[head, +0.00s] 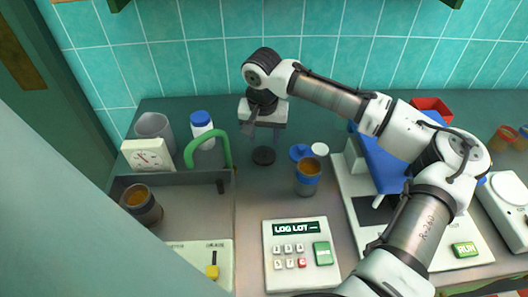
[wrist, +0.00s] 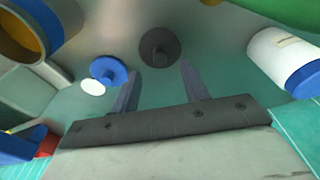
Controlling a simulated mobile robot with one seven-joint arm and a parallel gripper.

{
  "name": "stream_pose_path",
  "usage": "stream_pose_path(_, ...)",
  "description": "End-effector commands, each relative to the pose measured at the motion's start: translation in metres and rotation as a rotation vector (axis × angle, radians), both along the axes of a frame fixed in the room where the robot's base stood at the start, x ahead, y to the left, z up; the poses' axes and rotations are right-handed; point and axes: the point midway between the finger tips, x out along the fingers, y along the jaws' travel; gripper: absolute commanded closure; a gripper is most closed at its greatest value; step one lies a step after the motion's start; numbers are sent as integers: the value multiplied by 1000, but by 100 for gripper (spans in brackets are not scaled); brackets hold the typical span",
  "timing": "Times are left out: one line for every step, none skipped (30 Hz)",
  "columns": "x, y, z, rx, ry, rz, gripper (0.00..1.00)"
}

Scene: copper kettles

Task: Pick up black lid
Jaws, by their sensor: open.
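The black lid (head: 264,156) lies flat on the grey counter, round and dark with a small knob. In the wrist view the black lid (wrist: 159,46) appears just beyond the fingertips, roughly centred between them. My gripper (head: 262,137) is open and empty above the lid, fingers pointing down. In the wrist view my gripper (wrist: 160,70) shows its two fingers apart, with the lid not between them. A blue lid (head: 299,152) and a white lid (head: 320,149) lie to the right of the black lid.
An orange-filled cup with a blue band (head: 308,177) stands in front of the blue lid. A green curved handle (head: 213,141) and a white bottle with a blue cap (head: 202,130) are to the left. A keypad device (head: 301,254) is in front.

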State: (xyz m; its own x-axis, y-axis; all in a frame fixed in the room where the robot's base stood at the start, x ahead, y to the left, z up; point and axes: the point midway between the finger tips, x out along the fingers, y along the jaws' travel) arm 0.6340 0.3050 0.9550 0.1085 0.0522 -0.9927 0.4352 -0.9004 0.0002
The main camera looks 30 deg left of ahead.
Motion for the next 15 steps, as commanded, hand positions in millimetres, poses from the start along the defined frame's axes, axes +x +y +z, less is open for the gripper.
stream_pose_path(0, 0, -2, -1, 0, 0, 55)
stream_pose_path(0, 0, -4, -1, 0, 0, 55)
stream_pose_path(0, 0, -7, -2, 0, 0, 55)
stream_pose_path(1, 0, -11, -2, 0, 0, 55)
stream_pose_path(1, 0, -15, -3, 1, 0, 55)
stream_pose_path(1, 1, -20, -3, 1, 0, 55)
stream_pose_path(1, 1, -24, -4, 1, 0, 55)
stream_pose_path(1, 1, -28, -2, 0, 1, 55)
stream_pose_path(2, 2, -35, -2, 0, 0, 55)
stream_pose_path(2, 2, -39, -1, 0, 0, 55)
stream_pose_path(3, 2, -42, -1, 0, 0, 55)
stream_pose_path(3, 2, -46, -1, 0, 0, 55)
stream_pose_path(3, 2, -48, 0, 1, 0, 55)
stream_pose_path(3, 2, -50, 0, 1, 0, 55)
stream_pose_path(3, 3, -51, 0, 0, 0, 55)
